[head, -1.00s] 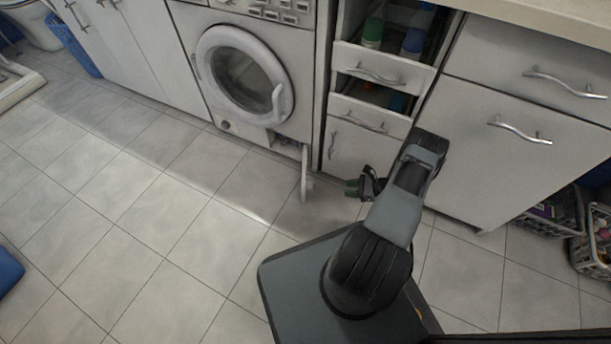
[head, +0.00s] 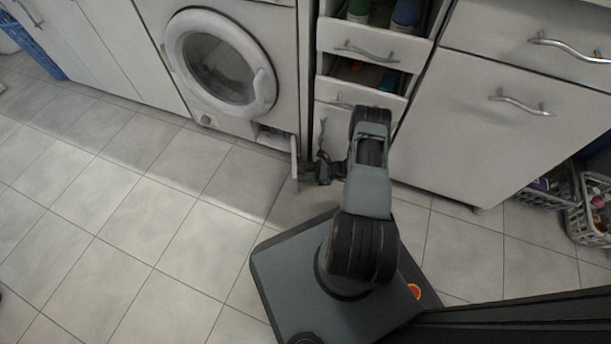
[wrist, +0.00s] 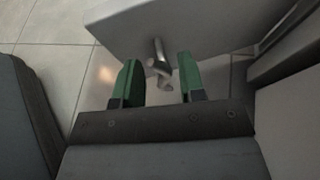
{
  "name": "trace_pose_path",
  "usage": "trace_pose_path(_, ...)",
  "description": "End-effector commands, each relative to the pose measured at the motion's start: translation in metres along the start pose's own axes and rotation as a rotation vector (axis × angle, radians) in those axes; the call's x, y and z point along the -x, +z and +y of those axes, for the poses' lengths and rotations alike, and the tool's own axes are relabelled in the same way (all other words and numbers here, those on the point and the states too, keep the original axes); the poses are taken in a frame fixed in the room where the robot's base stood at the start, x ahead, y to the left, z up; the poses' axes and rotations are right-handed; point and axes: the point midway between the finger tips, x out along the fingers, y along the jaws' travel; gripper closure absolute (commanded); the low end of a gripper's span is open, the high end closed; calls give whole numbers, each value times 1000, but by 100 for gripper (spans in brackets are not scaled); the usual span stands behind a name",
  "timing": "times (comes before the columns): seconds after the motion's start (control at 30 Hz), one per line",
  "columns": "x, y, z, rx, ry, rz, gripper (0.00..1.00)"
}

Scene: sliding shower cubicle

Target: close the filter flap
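The filter flap (head: 294,158) stands open at the lower right of the washing machine, swung out from the dark filter opening (head: 272,134). In the wrist view the flap (wrist: 190,28) is a pale panel across the top, with a small metal knob or catch (wrist: 159,66) on its face. My gripper (head: 307,170) is just to the right of the flap, low near the floor. In the wrist view its two green fingers (wrist: 160,78) are apart, with the metal piece showing between their tips. Whether the fingers touch the flap I cannot tell.
The washing machine (head: 164,52) has its round door shut. Two cabinet drawers (head: 361,92) stand partly open above my arm. A cabinet (head: 470,135) is at the right, with baskets (head: 590,215) beyond it. The tiled floor (head: 150,225) at left is clear.

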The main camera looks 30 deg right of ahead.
Motion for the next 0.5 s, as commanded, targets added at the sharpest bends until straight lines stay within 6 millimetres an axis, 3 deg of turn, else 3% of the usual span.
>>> trace_pose_path(0.2,-12,0,0,0,-1,0,63)
trace_pose_path(0.5,-13,0,0,-1,-2,0,63)
